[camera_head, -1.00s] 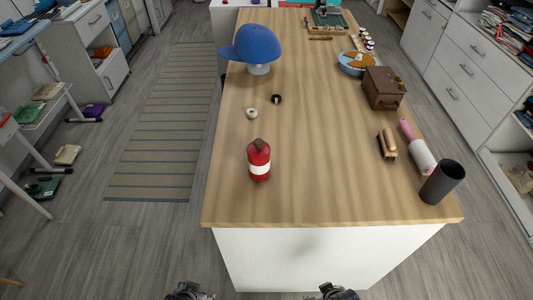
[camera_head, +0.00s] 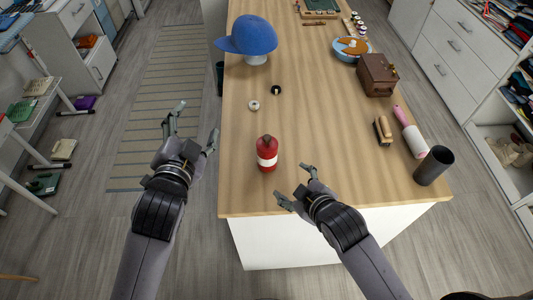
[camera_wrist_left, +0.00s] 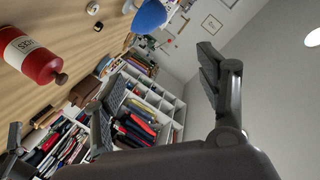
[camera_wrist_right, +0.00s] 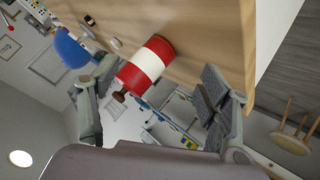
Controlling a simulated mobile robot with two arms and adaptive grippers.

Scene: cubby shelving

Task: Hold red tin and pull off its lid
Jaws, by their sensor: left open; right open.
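The red tin (camera_head: 267,153) with a white label band stands upright near the front edge of the wooden table. A dark brown knob sits on its top, seen in the left wrist view on the tin (camera_wrist_left: 30,55). My left gripper (camera_head: 194,122) is open and empty, left of the tin and beyond the table's left edge. My right gripper (camera_head: 292,185) is open and empty over the table's front edge, just right of and nearer than the tin. In the right wrist view the tin (camera_wrist_right: 147,65) shows between the open fingers, apart from them.
The wooden table (camera_head: 330,130) is clear around the tin. A blue cap (camera_head: 249,38) on a stand, two small round items, a brown box (camera_head: 377,75), a brush (camera_head: 382,130), a paint roller (camera_head: 411,133) and a dark cylinder (camera_head: 433,166) stand farther off.

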